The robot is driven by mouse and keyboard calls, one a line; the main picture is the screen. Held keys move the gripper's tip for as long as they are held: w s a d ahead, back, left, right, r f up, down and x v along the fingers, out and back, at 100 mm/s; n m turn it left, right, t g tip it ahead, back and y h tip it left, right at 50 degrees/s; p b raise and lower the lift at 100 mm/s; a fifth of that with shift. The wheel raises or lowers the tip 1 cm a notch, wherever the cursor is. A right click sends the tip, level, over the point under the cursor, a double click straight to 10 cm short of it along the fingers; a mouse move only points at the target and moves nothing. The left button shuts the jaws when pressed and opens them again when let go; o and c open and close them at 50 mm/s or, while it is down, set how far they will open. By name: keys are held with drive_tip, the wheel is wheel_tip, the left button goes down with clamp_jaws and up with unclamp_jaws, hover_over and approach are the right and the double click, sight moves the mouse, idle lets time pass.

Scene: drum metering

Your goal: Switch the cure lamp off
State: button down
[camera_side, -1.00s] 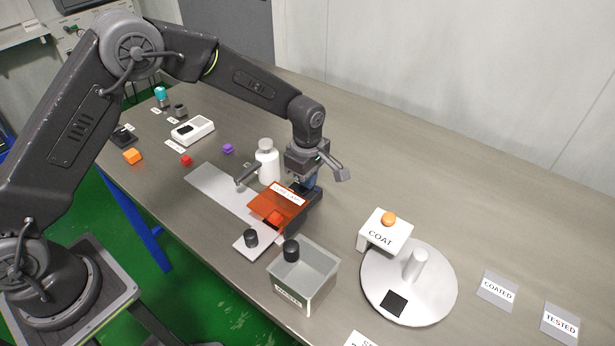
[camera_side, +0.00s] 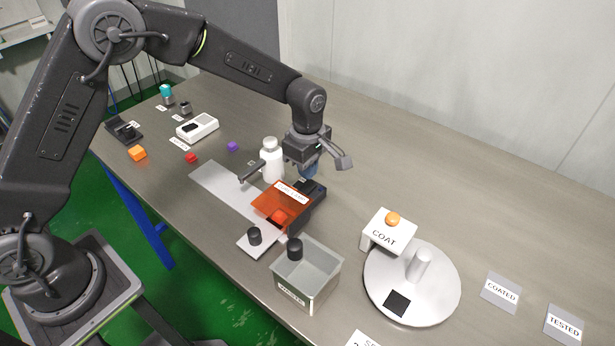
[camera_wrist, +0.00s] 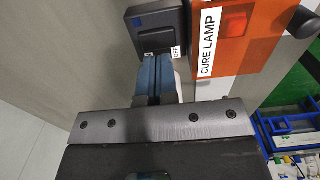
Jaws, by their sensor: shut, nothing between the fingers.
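The cure lamp is an orange hood (camera_side: 272,203) with a white CURE LAMP label, joined to a dark switch box (camera_side: 314,193). In the wrist view the hood (camera_wrist: 250,48) is at top right and the switch box (camera_wrist: 158,18) at top centre. Which way the rocker is tipped I cannot tell. My gripper (camera_wrist: 155,62) is shut and empty, its blue fingertips pointing at the rocker. In the side view my gripper (camera_side: 309,174) is just above the switch box.
A white bottle (camera_side: 272,165) stands close behind the lamp. A grey bin (camera_side: 325,273) and a small plate with a black knob (camera_side: 254,236) are in front. The COAT stand (camera_side: 389,230) and turntable (camera_side: 437,300) are right.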

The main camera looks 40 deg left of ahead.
sight(311, 184)
wheel_tip(311, 184, up, 10)
drive_tip(key=shift+r, duration=0.2)
drive_tip(key=shift+w+f, duration=0.1)
drive_tip(key=shift+w, duration=0.5)
wheel_tip(311, 184, down, 14)
drive_tip(key=shift+w+f, duration=0.1)
idle(0.5)
